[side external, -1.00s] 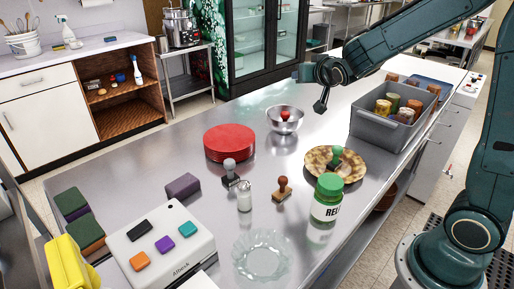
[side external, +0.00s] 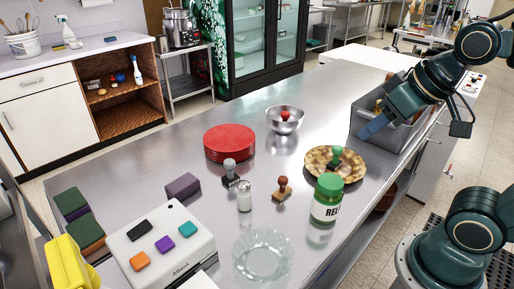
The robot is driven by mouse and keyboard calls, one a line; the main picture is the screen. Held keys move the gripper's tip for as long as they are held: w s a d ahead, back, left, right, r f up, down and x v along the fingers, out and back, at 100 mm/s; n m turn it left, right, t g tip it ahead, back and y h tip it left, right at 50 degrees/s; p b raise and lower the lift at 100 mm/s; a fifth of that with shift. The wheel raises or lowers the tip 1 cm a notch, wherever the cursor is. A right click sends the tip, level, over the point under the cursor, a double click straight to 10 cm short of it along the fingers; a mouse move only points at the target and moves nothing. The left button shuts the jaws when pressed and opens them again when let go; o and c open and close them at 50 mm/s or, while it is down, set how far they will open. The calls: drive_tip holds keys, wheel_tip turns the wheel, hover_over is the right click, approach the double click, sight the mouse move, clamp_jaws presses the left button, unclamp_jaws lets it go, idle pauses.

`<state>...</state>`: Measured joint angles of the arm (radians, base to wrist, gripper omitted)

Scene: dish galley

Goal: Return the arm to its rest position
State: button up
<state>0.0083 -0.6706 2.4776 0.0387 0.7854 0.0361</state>
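My arm is folded back on the right of the side external view, over the grey bin (side external: 362,124). No held object shows. My arm hides most of the bin's jars.
The steel counter (side external: 130,190) bears red plates (side external: 229,142), a metal bowl (side external: 285,120), stamps, a patterned plate (side external: 318,167) with a green-handled stamp, a green-lidded jar (side external: 327,200), a glass dish (side external: 262,254) and a white stamp-pad box (side external: 185,262).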

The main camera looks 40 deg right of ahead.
drive_tip(key=s, duration=0.2)
drive_tip(key=s+a+n, duration=0.1)
drive_tip(key=shift+s+f+g, duration=0.1)
drive_tip(key=shift+f+g, duration=0.15)
drive_tip(key=shift+g, duration=0.15)
